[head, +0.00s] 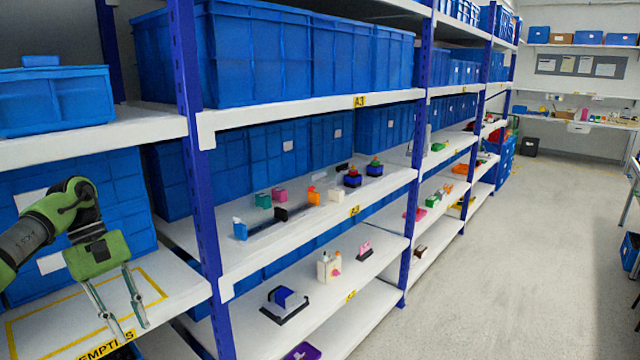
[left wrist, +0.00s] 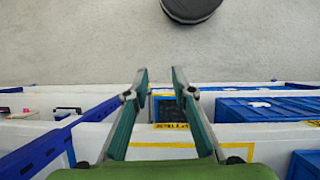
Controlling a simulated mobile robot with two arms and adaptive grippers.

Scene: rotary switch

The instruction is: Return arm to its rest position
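My left arm, green and dark grey, comes in from the left in the head view. My left gripper (head: 125,322) points downward in front of the left shelf bay, by the front edge of the shelf board marked "EMPTIES" (head: 105,345). Its two thin fingers are apart, with nothing between them. In the left wrist view the gripper (left wrist: 159,75) also shows parted, empty fingers, with the shelf edges behind and grey floor beyond. My right gripper is in neither view.
Blue bins (head: 290,55) fill the upper shelves. Small coloured items, among them dark blocks with red and green tops (head: 374,168), stand on the middle shelf (head: 270,235). A blue upright post (head: 205,220) stands right of my gripper. The aisle floor (head: 500,270) is clear.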

